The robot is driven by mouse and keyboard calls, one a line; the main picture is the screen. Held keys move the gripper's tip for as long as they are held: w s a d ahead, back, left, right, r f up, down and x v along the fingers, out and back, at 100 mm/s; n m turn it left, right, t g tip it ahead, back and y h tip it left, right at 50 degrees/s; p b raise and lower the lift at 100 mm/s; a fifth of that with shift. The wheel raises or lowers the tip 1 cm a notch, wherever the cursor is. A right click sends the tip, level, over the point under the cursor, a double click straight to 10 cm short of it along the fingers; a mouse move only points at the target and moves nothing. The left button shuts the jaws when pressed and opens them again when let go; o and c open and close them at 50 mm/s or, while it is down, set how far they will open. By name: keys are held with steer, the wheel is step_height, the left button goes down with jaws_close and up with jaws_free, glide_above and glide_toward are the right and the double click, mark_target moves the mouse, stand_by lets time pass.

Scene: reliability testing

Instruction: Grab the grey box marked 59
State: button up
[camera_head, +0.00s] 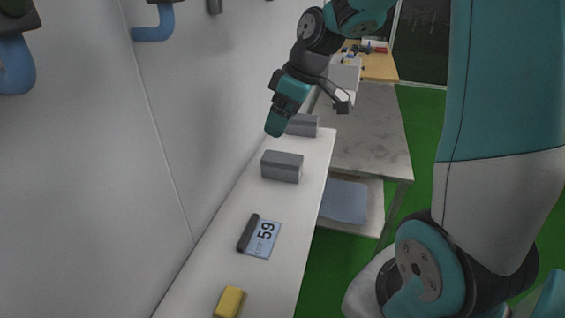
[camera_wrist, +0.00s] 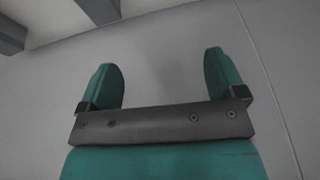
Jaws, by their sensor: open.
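The grey box marked 59 (camera_head: 262,238) lies on the narrow white shelf in the head view, between a plain grey box and a yellow block. Its pale label reads LOT 59 and faces up toward the camera; a dark side shows at its left. My gripper (camera_head: 276,122) is farther back along the shelf, by the wall and beside the farthest grey box, well apart from the box marked 59. In the wrist view my gripper (camera_wrist: 162,80) has its two teal fingers spread, with nothing between them. The box marked 59 cannot be made out in the wrist view.
Two plain grey boxes, one nearer (camera_head: 282,167) and one farther (camera_head: 303,125), and a yellow block (camera_head: 229,302) stand on the white shelf (camera_head: 212,257). A white wall (camera_head: 145,130) borders it on the left. A grey table (camera_head: 370,135) stands at the right.

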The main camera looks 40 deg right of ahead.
glide_toward(283, 157)
steer(key=shift+t+h, duration=0.3)
steer(key=p+x, duration=0.2)
steer(key=x, duration=0.1)
steer(key=p+x, duration=0.2)
steer(key=shift+s, duration=0.35)
steer(key=p+x, duration=0.2)
steer(key=x, duration=0.1)
steer(key=p+x, duration=0.1)
steer(key=x, duration=0.1)
steer(key=shift+a, duration=0.3)
steer(key=shift+w+f, duration=0.15)
steer(key=shift+f, duration=0.25)
steer(key=shift+f+b, duration=0.25)
steer(key=shift+b, duration=0.05)
steer(key=c, duration=1.3)
steer(key=shift+o, duration=0.2)
steer(key=shift+r, duration=0.1)
